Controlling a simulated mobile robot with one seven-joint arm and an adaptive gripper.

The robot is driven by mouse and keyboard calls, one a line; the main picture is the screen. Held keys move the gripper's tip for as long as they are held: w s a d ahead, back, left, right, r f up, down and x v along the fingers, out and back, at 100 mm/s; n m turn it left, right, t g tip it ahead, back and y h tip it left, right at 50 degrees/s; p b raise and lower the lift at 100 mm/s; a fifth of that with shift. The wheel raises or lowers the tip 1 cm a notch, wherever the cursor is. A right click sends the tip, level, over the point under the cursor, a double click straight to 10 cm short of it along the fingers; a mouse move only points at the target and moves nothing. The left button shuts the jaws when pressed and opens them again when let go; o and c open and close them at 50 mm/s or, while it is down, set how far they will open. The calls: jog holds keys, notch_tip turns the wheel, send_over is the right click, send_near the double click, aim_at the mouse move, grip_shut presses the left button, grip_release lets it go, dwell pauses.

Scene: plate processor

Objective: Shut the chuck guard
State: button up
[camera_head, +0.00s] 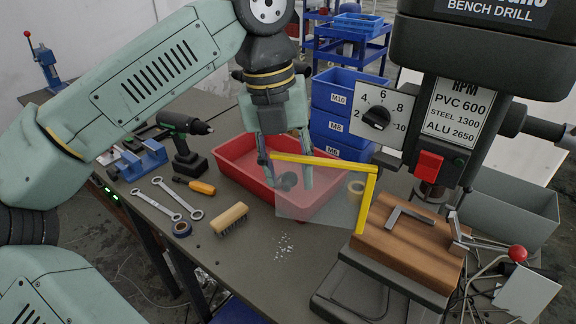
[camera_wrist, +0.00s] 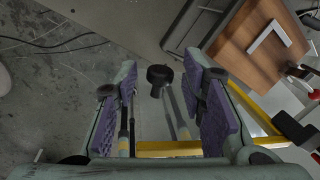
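The chuck guard (camera_head: 325,163) is a clear panel with a yellow frame. It stands swung out to the left of the drill, in front of the red tray. Its yellow frame also shows in the wrist view (camera_wrist: 255,110). A dark round knob (camera_head: 286,181) shows near the panel's left end; it also shows in the wrist view (camera_wrist: 159,75). My gripper (camera_head: 285,178) points down at this end of the guard. In the wrist view its purple-padded fingers (camera_wrist: 168,100) are apart, with the knob between them and gaps on both sides.
The bench drill (camera_head: 459,110) stands at the right, with a wooden block (camera_head: 405,240) on its table under the chuck. The red tray (camera_head: 235,160) lies behind the guard. A brush (camera_head: 230,217), wrenches and a cordless drill (camera_head: 185,145) lie to the left. Blue bins (camera_head: 345,100) stand behind.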

grip_shut()
dwell(0.6)
